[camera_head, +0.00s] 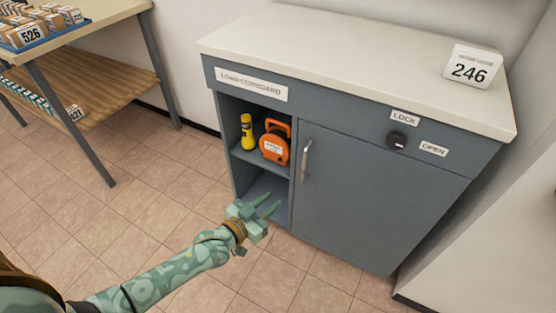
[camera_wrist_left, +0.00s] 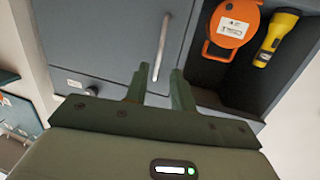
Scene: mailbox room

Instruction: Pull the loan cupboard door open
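The loan cupboard (camera_head: 360,190) is a blue-grey cabinet with a pale top. Its door (camera_head: 370,200) looks shut, flush with the front. A metal bar handle (camera_head: 306,160) stands upright near the door's left edge. My left gripper (camera_head: 278,202) is open and empty, in front of the cupboard and lower in the picture than the handle. In the left wrist view, the handle (camera_wrist_left: 162,48) shows beyond the gap between the two fingertips (camera_wrist_left: 158,78), apart from them. A black knob (camera_head: 397,142) sits between the LOCK and OPEN labels. My right gripper is not in view.
The open shelves left of the door hold a yellow torch (camera_head: 247,131) and an orange reel (camera_head: 275,143). A 246 sign (camera_head: 472,67) stands on the top. A table (camera_head: 100,75) with boxes is at the left. The tiled floor (camera_head: 150,220) before the cupboard looks clear.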

